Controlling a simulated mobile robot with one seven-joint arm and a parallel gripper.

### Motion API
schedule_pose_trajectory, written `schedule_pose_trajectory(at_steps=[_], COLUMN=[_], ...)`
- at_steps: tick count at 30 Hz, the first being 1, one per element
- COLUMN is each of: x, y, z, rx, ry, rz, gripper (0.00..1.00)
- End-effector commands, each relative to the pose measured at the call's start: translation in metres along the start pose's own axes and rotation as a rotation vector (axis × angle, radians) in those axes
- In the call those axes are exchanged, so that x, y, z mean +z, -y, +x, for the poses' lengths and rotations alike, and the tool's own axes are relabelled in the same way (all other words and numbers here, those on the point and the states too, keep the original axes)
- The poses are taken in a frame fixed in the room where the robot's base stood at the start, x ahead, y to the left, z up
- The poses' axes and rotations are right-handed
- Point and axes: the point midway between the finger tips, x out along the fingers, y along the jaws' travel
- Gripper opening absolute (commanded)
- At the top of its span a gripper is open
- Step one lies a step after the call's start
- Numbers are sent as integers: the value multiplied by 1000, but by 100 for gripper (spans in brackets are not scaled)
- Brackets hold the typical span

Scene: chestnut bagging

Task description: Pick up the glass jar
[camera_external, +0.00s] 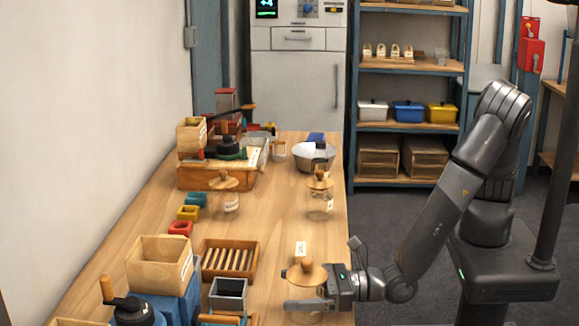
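Three clear glass jars with round wooden lids stand on the table. The nearest glass jar (307,277) is at the table's right edge, low in the picture. My gripper (300,291) reaches in from the right at this jar. One dark finger passes across the front of the jar, below the lid; the other finger is mostly hidden behind the jar and lid. I cannot tell whether the fingers press on the glass. A second glass jar (320,207) stands farther back on the right, and a third glass jar (229,203) stands to its left.
A slatted wooden tray (230,274), a grey open box (228,309) and a wooden bin (159,265) stand left of the nearest jar. A metal bowl (314,164) is farther back. Bare table (268,220) lies between the jars.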

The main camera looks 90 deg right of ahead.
Motion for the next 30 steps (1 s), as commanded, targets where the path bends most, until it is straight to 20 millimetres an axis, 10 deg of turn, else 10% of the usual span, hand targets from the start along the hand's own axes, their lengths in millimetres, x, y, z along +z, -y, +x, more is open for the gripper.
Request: schedule_pose_trajectory(at_steps=[19,30], x=[0,5], y=[0,0], z=[0,0], rx=[0,0], ry=[0,1], rz=[0,2], gripper=[35,35])
